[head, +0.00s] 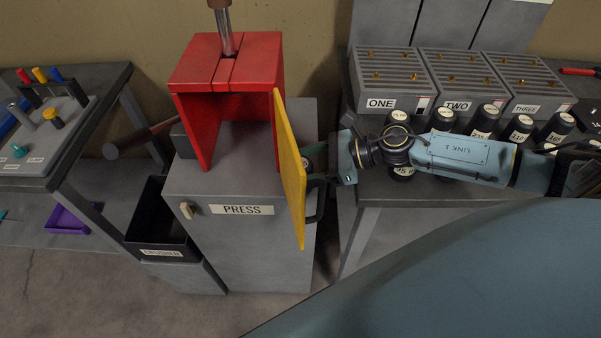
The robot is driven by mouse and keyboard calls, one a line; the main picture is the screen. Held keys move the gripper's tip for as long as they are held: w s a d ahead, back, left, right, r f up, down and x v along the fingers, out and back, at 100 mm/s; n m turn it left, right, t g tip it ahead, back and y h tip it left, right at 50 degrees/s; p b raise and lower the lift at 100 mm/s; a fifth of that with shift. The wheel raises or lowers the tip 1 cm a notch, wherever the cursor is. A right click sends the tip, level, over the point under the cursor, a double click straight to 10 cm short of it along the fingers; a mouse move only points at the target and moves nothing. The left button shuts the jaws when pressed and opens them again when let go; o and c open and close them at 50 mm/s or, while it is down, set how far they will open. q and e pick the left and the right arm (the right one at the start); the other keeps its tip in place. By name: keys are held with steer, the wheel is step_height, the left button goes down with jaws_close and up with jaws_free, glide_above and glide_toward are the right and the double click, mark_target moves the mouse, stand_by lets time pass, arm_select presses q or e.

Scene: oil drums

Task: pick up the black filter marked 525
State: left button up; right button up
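Several black filters with white labels stand on the right bench, among them one at the back left (399,116), one nearer the front (403,173) and one further right (487,112). My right arm covers part of the filter group. My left gripper is not in view.
The red press (227,90) stands on a grey cabinet (240,250), its yellow door (291,165) standing out. Grey racks marked ONE, TWO and THREE (455,75) sit behind the filters. A black bin (162,225) and a tool bench (50,140) are at left.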

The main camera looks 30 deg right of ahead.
steer(key=c, duration=0.9)
